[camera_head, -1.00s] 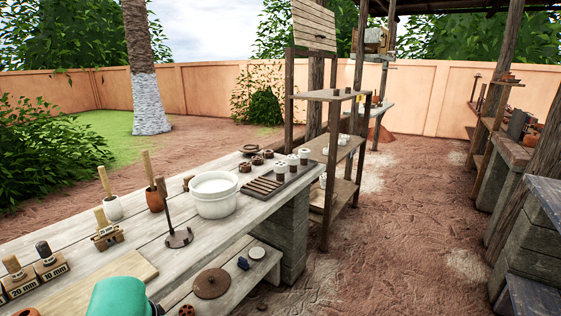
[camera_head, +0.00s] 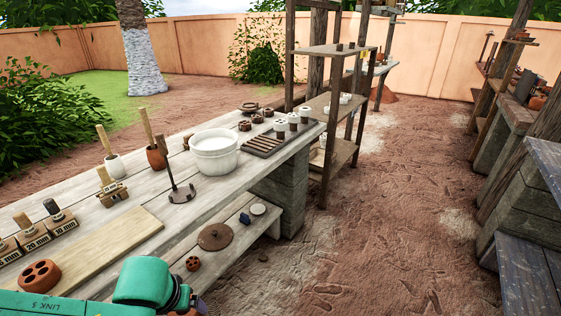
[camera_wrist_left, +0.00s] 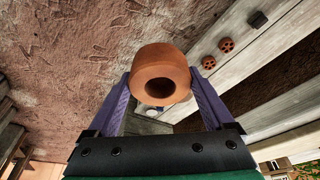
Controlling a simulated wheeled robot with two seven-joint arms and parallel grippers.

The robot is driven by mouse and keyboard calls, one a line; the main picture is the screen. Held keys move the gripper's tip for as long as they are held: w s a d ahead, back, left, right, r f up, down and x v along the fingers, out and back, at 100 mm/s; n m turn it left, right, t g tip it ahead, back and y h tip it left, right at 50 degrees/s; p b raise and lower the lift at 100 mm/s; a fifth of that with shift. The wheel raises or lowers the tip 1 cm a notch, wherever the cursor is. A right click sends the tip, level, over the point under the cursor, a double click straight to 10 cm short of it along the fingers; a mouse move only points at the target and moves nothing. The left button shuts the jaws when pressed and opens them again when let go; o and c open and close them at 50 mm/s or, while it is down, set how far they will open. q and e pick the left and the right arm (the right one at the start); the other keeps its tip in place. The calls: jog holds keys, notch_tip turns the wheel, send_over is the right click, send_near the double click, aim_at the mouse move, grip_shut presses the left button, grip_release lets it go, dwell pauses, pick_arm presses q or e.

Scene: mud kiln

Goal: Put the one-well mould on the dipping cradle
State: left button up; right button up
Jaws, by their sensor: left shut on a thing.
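The one-well mould (camera_wrist_left: 161,76) is a terracotta cylinder with one round hole, seen in the left wrist view. My left gripper (camera_wrist_left: 161,88) is shut on it, with a purple finger on each side. In the head view, my left gripper (camera_head: 190,301) is at the bottom edge, in front of the bench, and the mould is mostly hidden there. A dark disc with an upright rod, which looks like the dipping cradle (camera_head: 182,193), stands on the bench beside the white tub, with nothing on it. The held mould is well apart from it. My right gripper is out of view.
A white tub (camera_head: 214,160) stands behind the cradle, and a slatted rack (camera_head: 262,146) lies beyond it. A terracotta mould with several holes (camera_head: 40,276) sits at the bench's near left. A wooden board (camera_head: 110,243) lies flat on the bench. The lower shelf holds a brown disc (camera_head: 215,236).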

pick_arm(q)
jog(key=a+n, duration=0.2)
jog(key=a, duration=0.8)
jog(key=shift+s+r+y, duration=0.25)
jog(key=shift+s+y, duration=0.05)
jog(key=shift+s+a+f, duration=0.1)
jog(key=shift+s+a, duration=0.05)
jog(key=shift+a, duration=0.05)
jog(key=shift+s+a+f, duration=0.1)
jog(key=shift+s+f, duration=0.05)
jog(key=shift+s, duration=0.1)
jog(key=shift+a+f+n, duration=0.1)
jog(key=shift+n, duration=0.2)
jog(key=shift+s+d, duration=0.1)
jog(key=shift+d, duration=0.1)
